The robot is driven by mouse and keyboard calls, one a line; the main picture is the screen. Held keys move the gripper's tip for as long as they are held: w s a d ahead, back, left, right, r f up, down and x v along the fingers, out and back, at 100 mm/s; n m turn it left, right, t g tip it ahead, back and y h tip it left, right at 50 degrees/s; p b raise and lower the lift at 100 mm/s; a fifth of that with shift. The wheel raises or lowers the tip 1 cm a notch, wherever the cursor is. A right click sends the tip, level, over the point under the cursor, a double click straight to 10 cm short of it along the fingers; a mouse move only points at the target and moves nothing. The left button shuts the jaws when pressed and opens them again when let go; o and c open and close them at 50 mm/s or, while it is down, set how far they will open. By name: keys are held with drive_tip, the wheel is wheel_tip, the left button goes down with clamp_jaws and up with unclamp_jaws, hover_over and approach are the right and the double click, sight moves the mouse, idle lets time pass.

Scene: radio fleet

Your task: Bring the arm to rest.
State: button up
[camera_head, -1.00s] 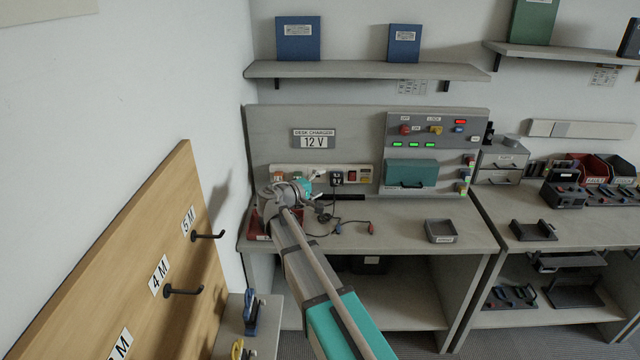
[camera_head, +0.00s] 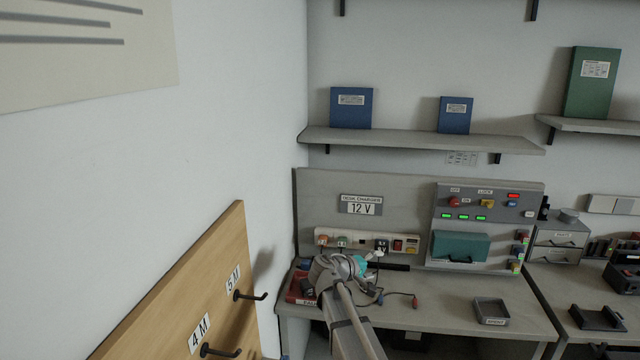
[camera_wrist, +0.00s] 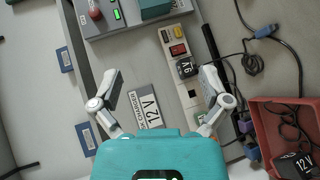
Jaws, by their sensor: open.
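My gripper (camera_wrist: 160,92) is open in the wrist view, its two grey fingers spread apart with nothing between them. Beyond the fingers are the grey back panel with the 12 V desk charger sign (camera_wrist: 150,107) and the white socket strip (camera_wrist: 178,55). In the head view my arm (camera_head: 345,300) reaches over the left end of the desk, in front of the socket strip (camera_head: 365,240). The fingertips are largely hidden there behind my wrist.
A red bin (camera_wrist: 280,130) holding a black 12 V block stands close to the gripper's right in the wrist view. Loose cables (camera_head: 385,296) lie on the desk. A grey tray (camera_head: 490,311) stands to the right. A wooden hook board (camera_head: 205,290) stands at the left.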

drive_tip(key=s+f+m+g+y, duration=0.2)
drive_tip(key=s+f+y, duration=0.4)
drive_tip(key=s, duration=0.7)
drive_tip(key=s+a+f+m+g+y, duration=0.1)
drive_tip(key=s+f+m+g+y, duration=0.2)
drive_tip(key=s, duration=0.9)
wheel_tip(320, 180, down, 3)
drive_tip(key=g+y+p, duration=0.1)
drive_tip(key=g+y, duration=0.1)
drive_tip(key=y, duration=0.1)
drive_tip(key=shift+s+f+g+y, duration=0.15)
drive_tip(key=shift+s+g+y, duration=0.15)
drive_tip(key=shift+s, duration=0.05)
drive_tip(key=shift+a, duration=0.1)
drive_tip(key=shift+c, duration=0.2)
